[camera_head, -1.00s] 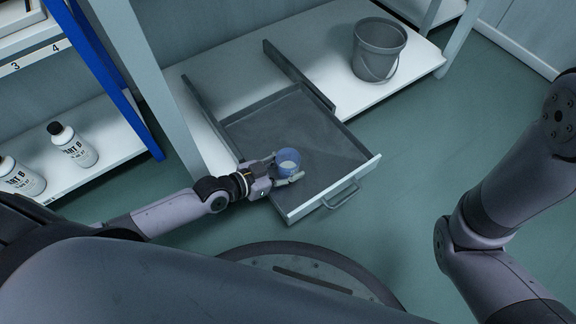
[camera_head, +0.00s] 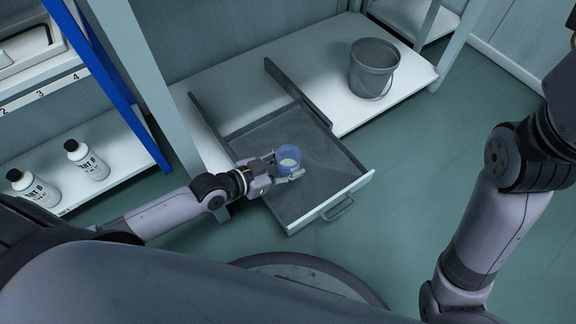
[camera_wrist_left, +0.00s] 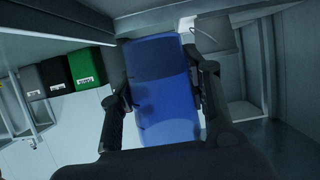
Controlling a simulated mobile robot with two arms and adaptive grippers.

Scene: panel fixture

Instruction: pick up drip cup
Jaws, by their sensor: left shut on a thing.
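The drip cup (camera_head: 288,157) is a small, see-through blue cup with something pale in its bottom. It is in the head view, over the open grey drawer (camera_head: 322,154). My left gripper (camera_head: 287,168) reaches in from the left with its fingers on both sides of the cup, shut on it. In the left wrist view the blue cup (camera_wrist_left: 162,85) fills the middle between the two dark fingers. I cannot tell whether the cup's base touches the drawer floor. My right arm shows at the right of the head view, but its gripper is out of view.
A grey bucket (camera_head: 374,68) stands on the white shelf behind the drawer. White bottles (camera_head: 86,160) with dark caps stand on a low shelf at left, beside a blue post (camera_head: 108,82). Green floor is clear right of the drawer.

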